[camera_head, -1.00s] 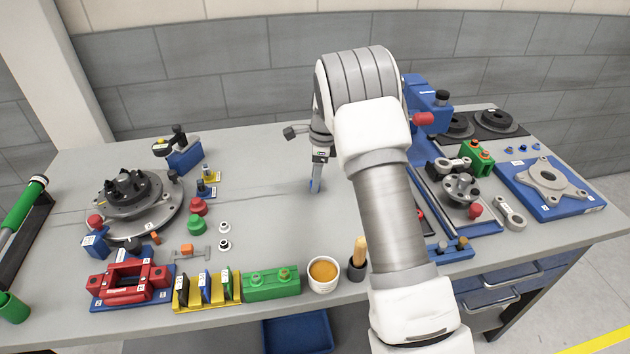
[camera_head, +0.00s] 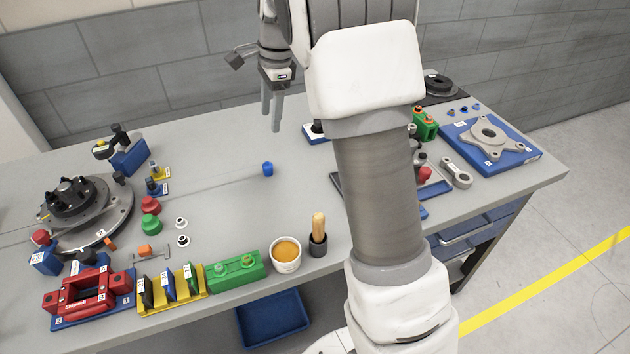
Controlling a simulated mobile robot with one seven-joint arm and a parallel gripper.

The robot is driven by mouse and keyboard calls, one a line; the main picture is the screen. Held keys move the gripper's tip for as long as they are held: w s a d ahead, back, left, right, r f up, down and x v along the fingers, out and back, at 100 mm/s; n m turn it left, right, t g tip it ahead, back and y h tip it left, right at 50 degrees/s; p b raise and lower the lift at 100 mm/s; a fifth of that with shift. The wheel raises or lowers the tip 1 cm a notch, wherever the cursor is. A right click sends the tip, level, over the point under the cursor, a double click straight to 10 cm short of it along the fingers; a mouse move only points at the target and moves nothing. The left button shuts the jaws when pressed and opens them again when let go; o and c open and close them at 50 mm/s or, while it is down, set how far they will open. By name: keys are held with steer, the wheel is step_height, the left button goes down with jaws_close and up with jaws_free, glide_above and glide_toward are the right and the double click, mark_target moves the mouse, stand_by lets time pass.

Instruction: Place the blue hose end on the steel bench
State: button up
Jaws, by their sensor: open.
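The blue hose end (camera_head: 267,169) is a small blue cylinder standing on the open middle of the grey steel bench (camera_head: 225,215). A thin line, perhaps its hose, runs left from it along the bench top. My gripper (camera_head: 271,115) is above and behind the hose end in the picture, fingers pointing down, open and empty. It is apart from the hose end. My arm hides part of the bench's right side.
A round fixture (camera_head: 75,203) stands at left. A red vise (camera_head: 85,293), yellow rack (camera_head: 172,292), green block (camera_head: 235,270), orange-filled cup (camera_head: 286,254) and wood-handled tool (camera_head: 318,236) line the front edge. A blue plate (camera_head: 490,150) lies at right. The middle is mostly clear.

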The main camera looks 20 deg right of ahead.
steer(key=s+r+n+t, duration=0.1)
steer(key=s+r+n, duration=0.4)
steer(key=s+r, duration=0.3)
steer(key=s+a+n+t+h, duration=0.1)
steer(key=s+n+t, duration=0.2)
steer(key=s+n, duration=0.8)
steer(key=s, duration=1.1)
steer(key=shift+s+a+f, duration=0.2)
steer(key=shift+f, duration=0.2)
steer(key=shift+o, duration=0.5)
steer(key=shift+s+f+n, duration=0.2)
steer(key=shift+s+n, duration=0.2)
steer(key=shift+n, duration=0.1)
steer(key=w+r+m+g+h+p, duration=0.1)
steer(key=w+r+m, duration=0.25)
steer(key=w, duration=0.55)
steer(key=m+g+p, duration=0.3)
steer(key=m+g, duration=0.1)
steer(key=m, duration=0.8)
glide_above(267, 164)
steer(key=shift+y, duration=0.3)
steer(key=f, duration=2.3)
steer(key=shift+s+d+f, duration=0.2)
steer(key=shift+f, duration=0.2)
steer(key=shift+w+a+f+p, duration=0.15)
steer(key=shift+f+p, duration=0.1)
steer(key=shift+f, duration=1.25)
steer(key=shift+a+f+p, duration=0.1)
steer(key=shift+f+p, duration=0.1)
steer(key=shift+f, duration=1.25)
